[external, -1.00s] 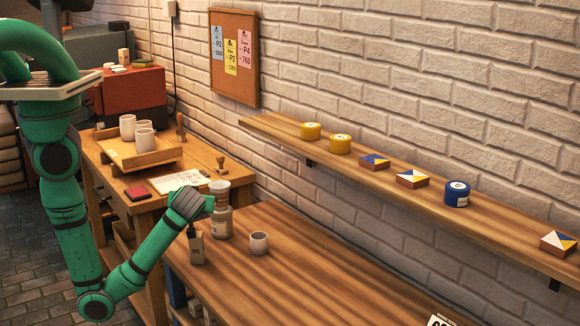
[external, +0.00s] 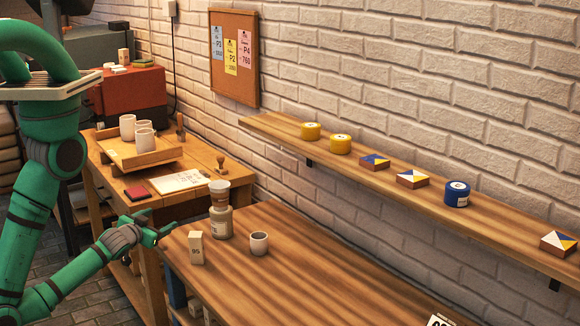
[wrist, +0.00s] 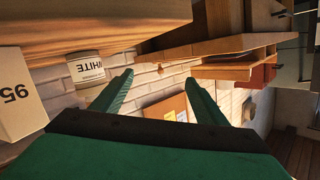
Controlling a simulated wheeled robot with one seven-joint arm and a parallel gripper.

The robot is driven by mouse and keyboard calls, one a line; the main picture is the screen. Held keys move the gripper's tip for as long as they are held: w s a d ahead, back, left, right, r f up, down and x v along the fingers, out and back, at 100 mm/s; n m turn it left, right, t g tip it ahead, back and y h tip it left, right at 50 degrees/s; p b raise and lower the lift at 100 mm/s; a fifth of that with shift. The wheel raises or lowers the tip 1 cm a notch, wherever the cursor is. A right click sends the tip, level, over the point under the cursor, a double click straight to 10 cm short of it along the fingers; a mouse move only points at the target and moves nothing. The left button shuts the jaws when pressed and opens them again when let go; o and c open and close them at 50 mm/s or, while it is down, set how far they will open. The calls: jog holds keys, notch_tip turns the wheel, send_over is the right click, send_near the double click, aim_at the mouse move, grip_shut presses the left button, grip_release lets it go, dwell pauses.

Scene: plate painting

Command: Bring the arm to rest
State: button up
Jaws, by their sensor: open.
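My gripper (external: 158,226) is open and empty. It is in the air at the left edge of the long wooden worktable (external: 330,275), with the green forearm bent low at the left. In the wrist view, the two fingers (wrist: 160,78) are spread apart with nothing between them. A pale block (external: 197,247) with a number on it stands upright on the table, to the right of and apart from the gripper; the block also shows at the left of the wrist view (wrist: 18,105). A jar lettered WHITE (wrist: 87,70) appears beyond the fingers.
The cream jar (external: 221,224) has a stacked cup-like piece on top. A small grey cup (external: 259,244) stands beside it. A side table (external: 120,190) holds a tray of cups. A wall shelf (external: 290,130) carries tins and painted tiles. The worktable's right part is mostly clear.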

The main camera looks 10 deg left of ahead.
jog(key=s+a+r+n+t+h, duration=0.1)
jog(key=s+a+r+t, duration=0.1)
jog(key=s+a+r, duration=0.3)
jog(key=s+a+r+n+t, duration=0.1)
jog(key=s+r+n+t, duration=0.1)
jog(key=s, duration=0.5)
jog(key=s+a+f+n+g+y, duration=0.2)
jog(key=s+f+g+y, duration=0.1)
jog(key=f, duration=0.5)
jog(key=s+g, duration=0.1)
jog(key=s, duration=0.1)
jog(key=shift+s, duration=0.3)
jog(key=shift+a+f, duration=0.1)
